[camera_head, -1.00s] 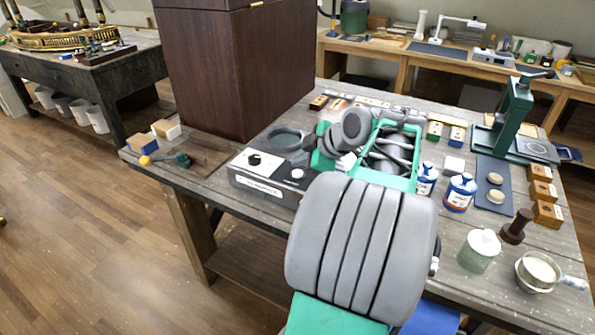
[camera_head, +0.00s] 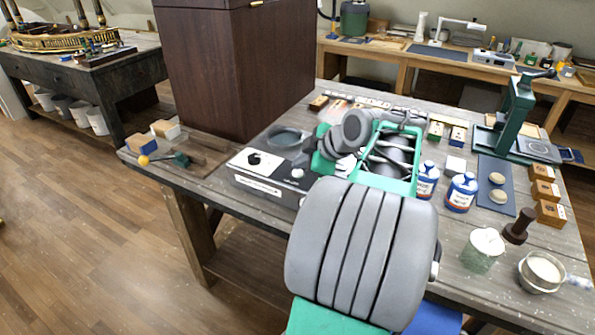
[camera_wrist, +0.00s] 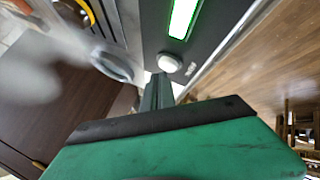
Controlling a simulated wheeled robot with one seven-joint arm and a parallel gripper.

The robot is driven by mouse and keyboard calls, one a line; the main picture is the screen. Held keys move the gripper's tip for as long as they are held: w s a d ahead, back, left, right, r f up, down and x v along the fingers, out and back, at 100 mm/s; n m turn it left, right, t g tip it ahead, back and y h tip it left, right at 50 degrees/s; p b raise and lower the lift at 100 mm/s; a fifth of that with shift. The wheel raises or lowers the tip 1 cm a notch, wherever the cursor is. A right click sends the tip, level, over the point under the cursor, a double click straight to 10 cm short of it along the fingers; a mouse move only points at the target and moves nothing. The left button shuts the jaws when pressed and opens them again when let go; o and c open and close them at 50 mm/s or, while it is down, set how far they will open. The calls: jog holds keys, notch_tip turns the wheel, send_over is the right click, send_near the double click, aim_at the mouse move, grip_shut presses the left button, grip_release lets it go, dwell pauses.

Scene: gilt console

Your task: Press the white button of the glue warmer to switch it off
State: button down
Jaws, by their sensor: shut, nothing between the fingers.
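The glue warmer (camera_head: 268,176) is a low dark box near the table's front left edge, with a black knob (camera_head: 253,159) on a pale panel. Its round white button (camera_head: 297,173) is at the right end of the top. In the wrist view the white button (camera_wrist: 169,62) lies just beyond my fingertips, beside a bright strip with a green border (camera_wrist: 184,18). My gripper (camera_wrist: 159,85) is shut and empty, its tip close to the button. I cannot tell whether they touch. In the head view my arm partly hides the gripper and the warmer's right end.
A tall dark wooden cabinet (camera_head: 238,70) stands behind the warmer. Blue-and-white jars (camera_head: 461,192), a glass jar (camera_head: 482,250) and a small metal pot (camera_head: 541,271) stand to the right. A yellow-ended tool (camera_head: 165,159) lies to the left.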

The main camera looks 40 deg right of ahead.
aim_at(300, 173)
jog(key=shift+f+b, duration=0.35)
jog(key=shift+b, duration=0.05)
jog(key=shift+r, duration=0.1)
dwell(0.3)
jog(key=shift+r+p, duration=0.5)
jog(key=shift+r, duration=0.3)
jog(key=shift+r+p, duration=1.75)
jog(key=shift+r, duration=1.25)
